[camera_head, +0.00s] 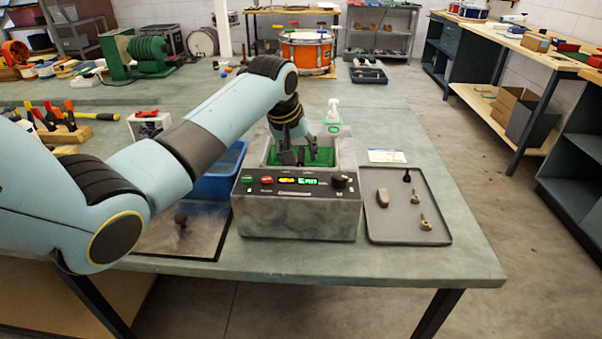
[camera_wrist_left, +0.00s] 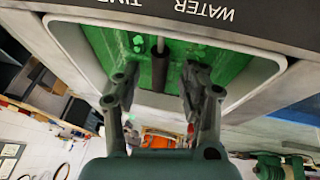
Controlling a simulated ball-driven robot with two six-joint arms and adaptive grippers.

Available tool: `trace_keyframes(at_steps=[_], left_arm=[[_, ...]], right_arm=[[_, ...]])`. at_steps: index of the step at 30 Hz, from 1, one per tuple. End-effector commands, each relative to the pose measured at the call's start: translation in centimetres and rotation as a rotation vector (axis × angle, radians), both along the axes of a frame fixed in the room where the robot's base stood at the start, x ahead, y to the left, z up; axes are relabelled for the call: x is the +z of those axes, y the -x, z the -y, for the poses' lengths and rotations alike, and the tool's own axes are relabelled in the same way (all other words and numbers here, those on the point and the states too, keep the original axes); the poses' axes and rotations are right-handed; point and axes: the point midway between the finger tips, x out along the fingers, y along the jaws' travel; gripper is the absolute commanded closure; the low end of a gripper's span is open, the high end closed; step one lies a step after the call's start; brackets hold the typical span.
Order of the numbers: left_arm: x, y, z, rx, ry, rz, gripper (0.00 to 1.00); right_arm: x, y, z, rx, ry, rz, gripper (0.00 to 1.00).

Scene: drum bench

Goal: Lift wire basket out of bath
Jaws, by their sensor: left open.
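The bath is a grey metal cleaner (camera_head: 295,222) with a black control panel, standing near the table's front edge. Green shows inside its tub (camera_head: 325,157); the wrist view shows the green interior (camera_wrist_left: 220,62) and pale rim too. A dark cylindrical grip on a thin metal rod (camera_wrist_left: 160,68), seemingly the wire basket's handle, stands out over the green. The basket's mesh cannot be made out. My left gripper (camera_head: 302,157) is low at the tub's opening. In the wrist view its open fingers (camera_wrist_left: 160,80) are on either side of the grip, with gaps showing. My right gripper is out of view.
A dark tray (camera_head: 408,228) with small metal parts lies right of the bath. A blue bin (camera_head: 222,182) and a dark mat with a knob (camera_head: 160,238) are at its left, partly behind my arm. A spray bottle (camera_head: 333,115) stands behind the bath.

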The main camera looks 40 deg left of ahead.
Motion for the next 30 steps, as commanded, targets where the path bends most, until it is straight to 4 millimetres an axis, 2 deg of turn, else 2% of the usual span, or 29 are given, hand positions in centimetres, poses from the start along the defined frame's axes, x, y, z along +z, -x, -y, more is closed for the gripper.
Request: trace_keyframes(at_steps=[3, 10, 20, 30], left_arm=[[-1.1, -0.5, 0.1, -0.001, 0.001, 0.0, 0.58], [-1.2, -0.5, 0.0, -0.001, 0.0, 0.001, 0.58], [-1.2, -0.5, 0.0, -0.001, 0.0, 0.001, 1.0], [-1.2, -0.5, 0.0, -0.001, 0.0, 0.001, 1.0]], right_arm=[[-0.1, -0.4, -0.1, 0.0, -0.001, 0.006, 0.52], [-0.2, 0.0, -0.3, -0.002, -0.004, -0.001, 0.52], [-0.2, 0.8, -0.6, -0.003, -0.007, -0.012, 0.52], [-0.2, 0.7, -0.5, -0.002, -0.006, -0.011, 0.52]])
